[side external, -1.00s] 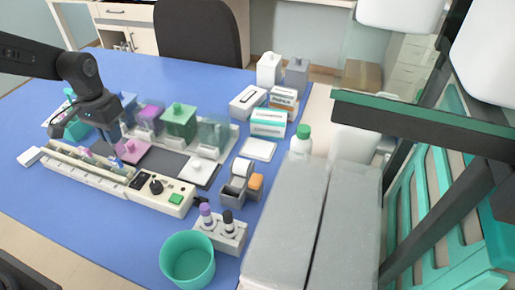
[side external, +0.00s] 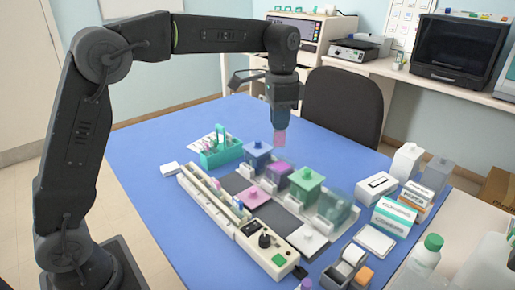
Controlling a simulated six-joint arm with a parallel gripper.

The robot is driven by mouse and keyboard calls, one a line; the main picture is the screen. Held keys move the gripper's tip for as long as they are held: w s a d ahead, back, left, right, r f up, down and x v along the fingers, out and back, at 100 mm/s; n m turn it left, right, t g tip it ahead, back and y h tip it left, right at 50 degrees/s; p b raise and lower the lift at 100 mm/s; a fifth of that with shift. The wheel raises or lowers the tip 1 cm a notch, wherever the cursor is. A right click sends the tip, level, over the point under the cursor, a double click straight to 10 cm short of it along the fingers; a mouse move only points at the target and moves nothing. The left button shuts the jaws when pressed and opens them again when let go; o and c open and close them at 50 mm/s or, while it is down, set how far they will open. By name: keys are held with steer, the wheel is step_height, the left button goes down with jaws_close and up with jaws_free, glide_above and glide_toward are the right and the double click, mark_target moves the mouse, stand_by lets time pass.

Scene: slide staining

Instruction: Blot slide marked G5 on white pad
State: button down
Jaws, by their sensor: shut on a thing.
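My gripper (side external: 281,124) is shut on a small pinkish slide (side external: 279,138) that hangs below its fingertips. The slide is in the air, over or behind the row of staining jars; its exact height is hard to tell. Its marking is too small to read. The white pad (side external: 374,241) lies flat on the blue table to the right of the jars, apart from my gripper, with nothing seen on it. Several other slides (side external: 237,205) stand in a long cream rack at the front left of the jars.
A blue jar (side external: 257,156), a magenta jar (side external: 278,172), a green jar (side external: 306,184) and a clear teal jar (side external: 333,207) stand in a row. A teal rack (side external: 221,153) is left. White boxes (side external: 393,217) stand beside the pad. Blue table (side external: 160,240) is free at front left.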

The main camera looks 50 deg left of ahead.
steer(key=w+d+m, duration=0.2)
steer(key=w+d, duration=0.2)
steer(key=d, duration=0.1)
steer(key=m, duration=1)
glide_above(371, 243)
step_height(371, 243, down, 13)
steer(key=shift+f, duration=1.95)
steer(key=shift+f, duration=0.85)
stand_by(0.3)
step_height(371, 243, up, 6)
steer(key=shift+r, duration=0.25)
stand_by(0.6)
